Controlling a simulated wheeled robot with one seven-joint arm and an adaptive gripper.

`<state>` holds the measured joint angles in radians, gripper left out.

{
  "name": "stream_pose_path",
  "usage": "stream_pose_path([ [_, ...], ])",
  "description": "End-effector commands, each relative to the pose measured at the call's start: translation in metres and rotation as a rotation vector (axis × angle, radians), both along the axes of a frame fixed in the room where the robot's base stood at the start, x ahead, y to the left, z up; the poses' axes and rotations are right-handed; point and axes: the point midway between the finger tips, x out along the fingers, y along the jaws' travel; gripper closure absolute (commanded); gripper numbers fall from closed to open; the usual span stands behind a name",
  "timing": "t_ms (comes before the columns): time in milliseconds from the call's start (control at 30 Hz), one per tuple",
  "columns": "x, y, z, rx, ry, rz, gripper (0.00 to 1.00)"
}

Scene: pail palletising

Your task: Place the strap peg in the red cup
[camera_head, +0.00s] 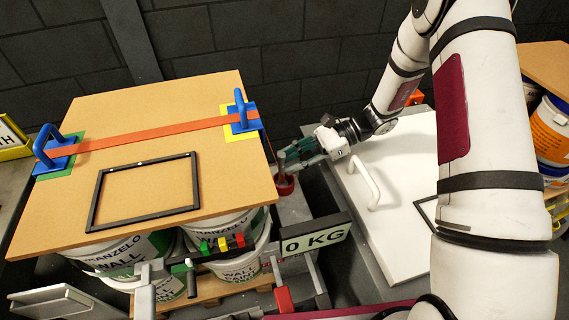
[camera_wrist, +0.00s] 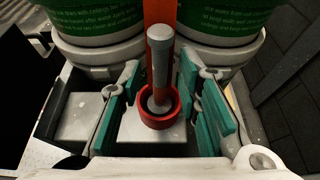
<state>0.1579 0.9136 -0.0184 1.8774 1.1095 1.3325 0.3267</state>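The strap peg (camera_wrist: 159,62) is a grey rod. It stands roughly upright in the red cup (camera_wrist: 158,120), with its lower end inside the rim. In the head view the peg (camera_head: 282,162) shows just above the red cup (camera_head: 285,187), beside the board's right edge. My gripper (camera_wrist: 163,108) is open. Its green fingers are spread to the left and right of the peg and cup, with visible gaps on both sides. In the head view my gripper (camera_head: 297,152) reaches in from the right, close to the peg, and partly hides that area.
A wooden board (camera_head: 150,105) with an orange strap (camera_head: 150,133), blue handles and a black frame (camera_head: 146,190) lies on white pails (camera_head: 240,268). A white lid (camera_head: 400,200) with a handle is at right.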

Motion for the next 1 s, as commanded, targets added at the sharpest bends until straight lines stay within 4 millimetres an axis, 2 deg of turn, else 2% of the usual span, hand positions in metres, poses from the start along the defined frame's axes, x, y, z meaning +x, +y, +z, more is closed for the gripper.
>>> stream_pose_path([
  [100,0.006,-0.025,0.010,0.000,-0.004,-0.004,0.69],
  [300,0.012,-0.059,0.025,-0.001,-0.002,-0.001,0.69],
  [500,0.016,-0.081,0.034,0.000,-0.001,0.000,0.69],
  [833,0.015,-0.085,0.043,-0.009,-0.014,0.013,0.69],
  [933,0.007,-0.082,0.060,-0.037,-0.055,0.052,0.69],
  [1000,-0.002,-0.079,0.078,-0.070,-0.099,0.097,0.69],
])
